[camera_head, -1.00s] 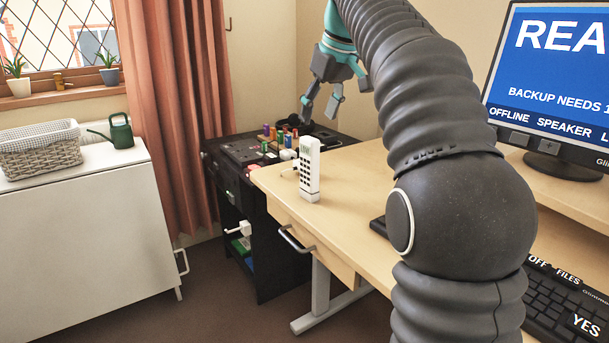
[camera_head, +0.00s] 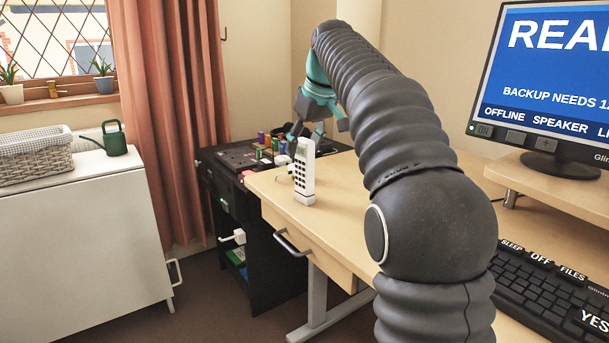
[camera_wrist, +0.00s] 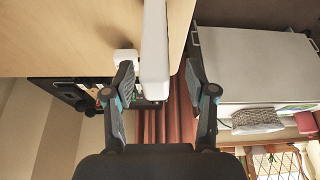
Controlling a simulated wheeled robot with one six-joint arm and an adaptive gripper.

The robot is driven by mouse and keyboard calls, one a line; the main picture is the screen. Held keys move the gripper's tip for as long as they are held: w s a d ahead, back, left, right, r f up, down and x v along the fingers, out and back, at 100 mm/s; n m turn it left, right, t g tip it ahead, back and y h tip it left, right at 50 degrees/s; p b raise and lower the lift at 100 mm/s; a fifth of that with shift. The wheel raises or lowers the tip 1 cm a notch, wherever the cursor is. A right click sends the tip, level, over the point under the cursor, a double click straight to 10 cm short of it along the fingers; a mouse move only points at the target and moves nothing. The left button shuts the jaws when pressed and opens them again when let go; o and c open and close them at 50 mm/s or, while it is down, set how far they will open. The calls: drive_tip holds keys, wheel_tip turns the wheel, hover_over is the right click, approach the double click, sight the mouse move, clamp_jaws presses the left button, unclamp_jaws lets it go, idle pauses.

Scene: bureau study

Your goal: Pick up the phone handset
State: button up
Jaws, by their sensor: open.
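The phone handset (camera_head: 304,170) is white with dark keys and stands upright near the left end of the wooden desk. My gripper (camera_head: 306,134) is behind its upper part in the head view, and the handset hides some of the fingers. In the wrist view, the handset (camera_wrist: 154,50) shows as a long white shape extending between the two open fingers of my gripper (camera_wrist: 158,92). The fingers stand on either side of it with gaps, and I see no grip on it. A small white block (camera_wrist: 125,56) is beside the handset there.
The desk (camera_head: 350,180) holds a monitor (camera_head: 555,85) and a keyboard (camera_head: 550,290) at the right. A dark cabinet (camera_head: 215,180) with several small coloured items stands behind the desk's left end. A white cabinet (camera_head: 80,240) with a basket (camera_head: 35,160) and a green watering can (camera_head: 112,140) is at the left.

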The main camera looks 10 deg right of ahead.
sight(302, 160)
drive_tip(key=x, duration=0.1)
drive_tip(key=b+x, duration=0.1)
drive_tip(key=x, duration=0.1)
drive_tip(key=shift+d+f, duration=0.25)
drive_tip(key=shift+f, duration=0.25)
drive_tip(key=shift+w+a+f+b, duration=0.1)
drive_tip(key=shift+w+f+b, duration=0.05)
drive_tip(key=shift+f+b, duration=0.2)
clamp_jaws()
drive_tip(key=shift+r, duration=0.1)
